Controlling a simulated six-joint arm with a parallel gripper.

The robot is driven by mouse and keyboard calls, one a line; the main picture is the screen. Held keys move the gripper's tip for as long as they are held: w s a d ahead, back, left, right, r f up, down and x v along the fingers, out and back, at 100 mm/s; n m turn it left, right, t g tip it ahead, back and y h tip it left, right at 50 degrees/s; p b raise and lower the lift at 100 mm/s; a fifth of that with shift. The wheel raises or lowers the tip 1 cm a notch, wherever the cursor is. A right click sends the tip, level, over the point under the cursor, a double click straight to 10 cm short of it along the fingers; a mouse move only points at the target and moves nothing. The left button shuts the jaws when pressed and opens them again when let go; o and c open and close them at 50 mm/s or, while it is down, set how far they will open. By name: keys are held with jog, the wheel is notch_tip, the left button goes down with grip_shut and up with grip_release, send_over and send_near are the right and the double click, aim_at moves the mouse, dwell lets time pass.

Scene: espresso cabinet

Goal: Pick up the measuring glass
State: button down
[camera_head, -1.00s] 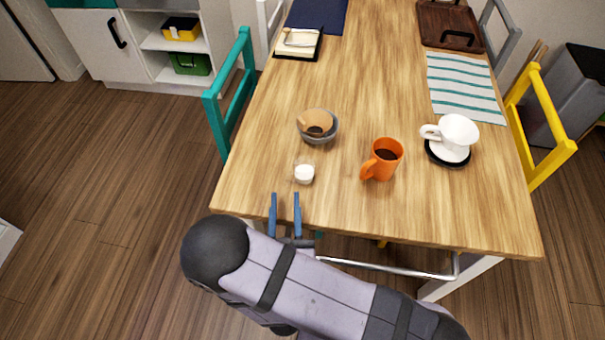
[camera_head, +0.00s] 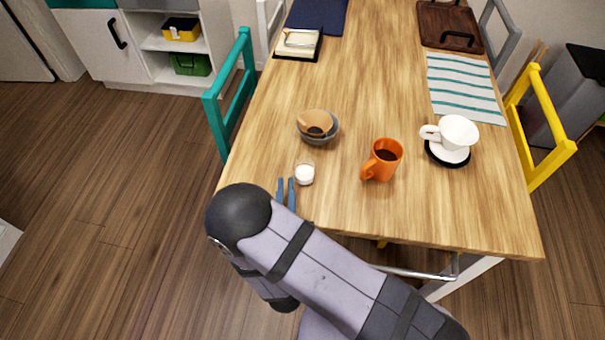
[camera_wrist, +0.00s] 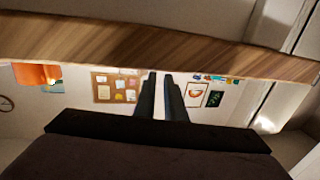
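The measuring glass (camera_head: 304,174) is a small clear cup with white contents, upright near the table's front left. My gripper (camera_head: 285,182) is at the near left of the glass, its two blue fingers pointing toward the table's far side. The fingers are parallel with a gap between them, and the glass appears outside them. In the wrist view my gripper's dark fingers (camera_wrist: 160,76) also show a gap. I cannot make out the glass there.
An orange mug (camera_head: 384,163) with dark contents stands right of the glass. A grey bowl (camera_head: 330,132) with a tan piece is behind it. A white cup (camera_head: 458,132) sits on a black-rimmed saucer (camera_head: 447,160) farther right. The wooden table (camera_head: 375,90) is clear in the middle.

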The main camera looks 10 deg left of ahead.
jog(key=shift+r, duration=0.25)
dwell(0.3)
notch_tip(320, 180, up, 9)
jog(key=shift+r, duration=0.2)
dwell(1.0)
jog(key=shift+r, duration=0.1)
jog(key=shift+w+p, duration=0.1)
jog(key=shift+p, duration=0.2)
jog(key=w+m+h, duration=0.1)
jog(key=w+h, duration=0.1)
jog(key=w+m+h+p, duration=0.1)
jog(key=w+h, duration=0.1)
jog(key=w, duration=0.1)
jog(key=w+d+m+h, duration=0.1)
jog(key=w+m+h, duration=0.1)
jog(key=shift+w+d+p, duration=0.1)
jog(key=shift+w+p, duration=0.25)
jog(key=shift+w, duration=0.05)
jog(key=shift+w+d+f+m+g+h+p, duration=0.4)
jog(key=shift+w+d+m+h, duration=0.45)
jog(key=shift+w+h, duration=0.5)
jog(key=shift+w+d+f+m+g+h+p, duration=0.35)
jog(key=shift+w+d+m+h, duration=0.45)
jog(key=shift+w+h, duration=0.5)
jog(key=shift+w+d+f+m+g+h+p, duration=0.25)
jog(key=shift+w+d+f+m+g+h, duration=0.25)
jog(key=shift+w+d+m+h, duration=0.75)
jog(key=shift+w+a+r+n, duration=0.1)
jog(key=shift+w+a+n, duration=0.2)
jog(key=shift+a+n, duration=0.15)
